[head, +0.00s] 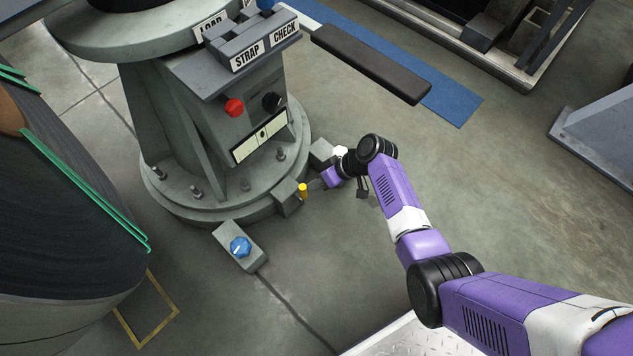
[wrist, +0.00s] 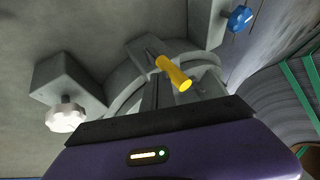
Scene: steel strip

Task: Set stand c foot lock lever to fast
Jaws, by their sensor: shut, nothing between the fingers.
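The foot lock lever, with a yellow grip (head: 303,191), sits on a grey block at the foot of the round stand base (head: 215,207). In the wrist view the yellow grip (wrist: 173,73) slants down to the right, just ahead of the palm. My gripper (head: 317,184) is shut and empty, low beside the lever on its right in the head view. The fingertips are very close to the lever; I cannot tell whether they touch it. No marking for the lever's positions is readable.
A block with a blue knob (head: 240,247) stands left of the lever, and one with a white knob (wrist: 66,115) on its other side. The stand carries a red button (head: 233,107) and a black knob (head: 272,102). A dark coil (head: 60,200) is at left.

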